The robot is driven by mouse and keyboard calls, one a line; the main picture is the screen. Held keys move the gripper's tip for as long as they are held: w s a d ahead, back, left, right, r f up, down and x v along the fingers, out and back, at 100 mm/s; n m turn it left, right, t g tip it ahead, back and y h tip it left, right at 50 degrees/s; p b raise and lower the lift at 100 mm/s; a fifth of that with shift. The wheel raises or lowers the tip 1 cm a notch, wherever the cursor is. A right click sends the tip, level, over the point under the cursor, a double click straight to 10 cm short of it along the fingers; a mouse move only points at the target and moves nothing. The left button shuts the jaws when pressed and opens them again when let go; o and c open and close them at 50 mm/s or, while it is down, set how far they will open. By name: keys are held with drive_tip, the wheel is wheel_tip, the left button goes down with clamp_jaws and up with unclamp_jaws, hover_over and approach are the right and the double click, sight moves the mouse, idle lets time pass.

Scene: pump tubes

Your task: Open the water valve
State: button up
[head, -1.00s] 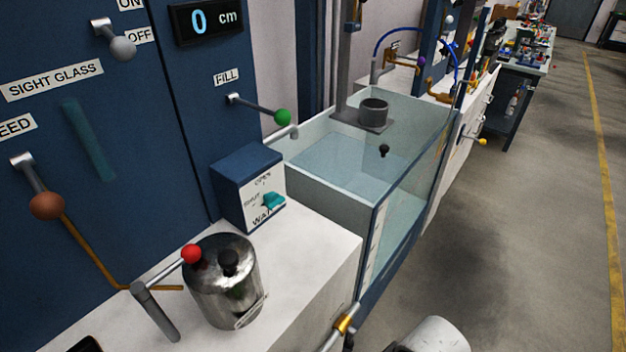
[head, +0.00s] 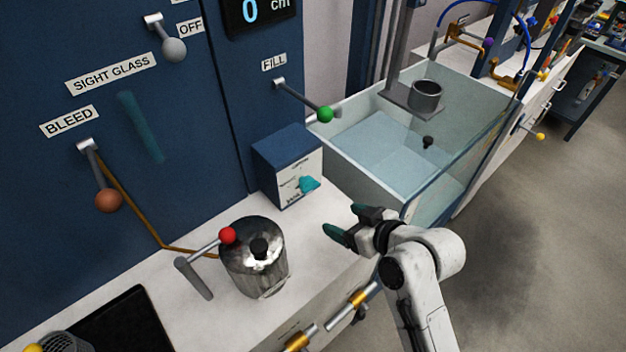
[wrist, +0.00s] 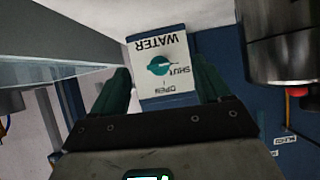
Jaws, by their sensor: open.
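The water valve is a teal knob (head: 309,184) on the white front of a small blue box (head: 287,165) on the counter. In the wrist view the knob (wrist: 160,66) is near the top centre, on an upside-down panel (wrist: 166,89) reading WATER, SHUT and OPEN. The knob's narrow end appears on the SHUT side, though it is small. My gripper (head: 346,223) is open and empty, in front of and to the right of the box, apart from the knob. In the wrist view its two dark teal fingers stand either side of the panel.
A metal canister (head: 253,262) with a red-ball lever (head: 228,235) stands on the counter left of my gripper. A glass-walled tank (head: 395,150) is behind and right. The green-ball FILL lever (head: 325,114) juts out above the box. Open floor lies at right.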

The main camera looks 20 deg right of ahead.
sight(313, 188)
drive_tip(key=w+a, duration=0.1)
drive_tip(key=w, duration=0.3)
drive_tip(key=w+a+f+t+p, duration=0.1)
drive_tip(key=w, duration=0.3)
drive_tip(key=w+f+t, duration=0.1)
drive_tip(key=w, duration=0.4)
drive_tip(key=shift+a+f+y+p, duration=0.1)
drive_tip(key=shift+a+y+p, duration=0.2)
drive_tip(key=shift+a, duration=0.1)
drive_tip(key=shift+c, duration=0.2)
drive_tip(key=c, duration=0.9)
